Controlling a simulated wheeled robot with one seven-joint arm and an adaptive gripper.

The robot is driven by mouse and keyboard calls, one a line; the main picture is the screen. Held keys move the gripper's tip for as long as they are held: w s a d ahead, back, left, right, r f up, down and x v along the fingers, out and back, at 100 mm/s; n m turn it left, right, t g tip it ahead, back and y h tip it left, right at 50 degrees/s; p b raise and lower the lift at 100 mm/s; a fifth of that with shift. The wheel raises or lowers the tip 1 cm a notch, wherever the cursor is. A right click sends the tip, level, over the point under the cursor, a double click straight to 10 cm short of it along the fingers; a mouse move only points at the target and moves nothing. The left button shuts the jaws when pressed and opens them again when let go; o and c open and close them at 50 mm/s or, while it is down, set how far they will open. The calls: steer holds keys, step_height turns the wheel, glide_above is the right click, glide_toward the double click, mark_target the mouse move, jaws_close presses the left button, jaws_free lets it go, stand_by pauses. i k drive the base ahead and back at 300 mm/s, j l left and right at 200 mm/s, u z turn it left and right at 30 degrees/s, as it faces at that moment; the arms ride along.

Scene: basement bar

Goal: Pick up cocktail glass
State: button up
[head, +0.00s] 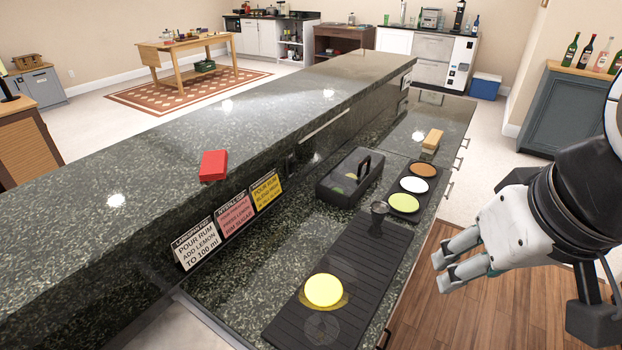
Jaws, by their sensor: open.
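A clear cocktail glass (323,293) with a bright yellow top surface stands on a black ribbed mat (350,262) at the near end of the lower counter. Its stem and foot show faintly through the glass below the bowl. My gripper (441,272) is at the right, past the counter's edge, with its fingers pointing left toward the counter. It is open and empty, to the right of the glass and clearly apart from it.
A small dark jigger (378,209) stands on the mat's far end. Beyond are a black lidded box (340,188) and a tray (396,202) with three round dishes. The raised granite bar (130,200) walls the left side, with recipe signs (235,214). A yellowish block (432,139) lies farther back.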

mark_target(323, 282)
steer(key=k+j+u, duration=0.15)
steer(key=k+u, duration=0.2)
steer(key=k, duration=0.3)
steer(key=l+u, duration=0.15)
steer(key=u, duration=0.35)
steer(key=i+l+u, duration=0.1)
steer(key=u, duration=0.4)
steer(key=l+u, duration=0.3)
steer(key=u, duration=0.2)
steer(key=l, duration=1.45)
steer(key=k+l, duration=0.1)
steer(key=l, duration=1.35)
